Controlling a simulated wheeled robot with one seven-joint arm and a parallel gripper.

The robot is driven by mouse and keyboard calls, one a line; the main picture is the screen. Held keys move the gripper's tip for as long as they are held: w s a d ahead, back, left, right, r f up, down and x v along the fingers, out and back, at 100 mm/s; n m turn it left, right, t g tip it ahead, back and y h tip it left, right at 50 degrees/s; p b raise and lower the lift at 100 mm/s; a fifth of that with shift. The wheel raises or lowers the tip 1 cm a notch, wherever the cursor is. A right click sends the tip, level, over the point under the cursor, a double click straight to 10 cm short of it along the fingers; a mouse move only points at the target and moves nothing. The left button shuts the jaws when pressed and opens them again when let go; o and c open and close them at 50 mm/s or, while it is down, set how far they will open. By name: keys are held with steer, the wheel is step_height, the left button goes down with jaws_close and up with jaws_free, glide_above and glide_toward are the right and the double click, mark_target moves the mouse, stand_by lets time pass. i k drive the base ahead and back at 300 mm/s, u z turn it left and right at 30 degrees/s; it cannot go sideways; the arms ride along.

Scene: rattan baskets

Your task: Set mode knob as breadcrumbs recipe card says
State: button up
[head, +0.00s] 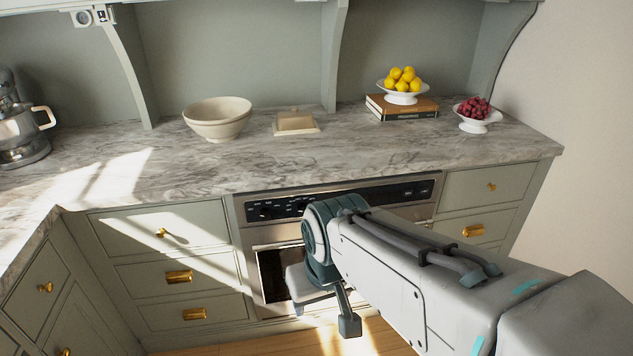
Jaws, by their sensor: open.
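The oven (277,272) is built in under the counter, with a dark control panel (285,207) along its top. A small round dark knob (265,211) shows faintly at the panel's left end; its setting is too small to read. My arm crosses in front of the oven and hides part of the panel and door. My gripper (346,318) hangs low in front of the oven door, below the panel and apart from the knob. It is open and partly hidden by my wrist; nothing shows in it. I make out no readable breadcrumbs recipe card.
On the marble counter (380,150) stand a cream bowl (217,120), a butter dish (296,122), lemons on books (402,108), a dish of red berries (477,115) and a mixer (20,125). Drawers with brass pulls flank the oven. A small white item (83,17) hangs upper left.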

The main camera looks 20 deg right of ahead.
mark_target(264, 212)
steer(key=u, duration=0.05)
steer(key=k, duration=0.35)
steer(key=z, duration=0.55)
steer(key=i, duration=1.15)
steer(key=z, duration=0.25)
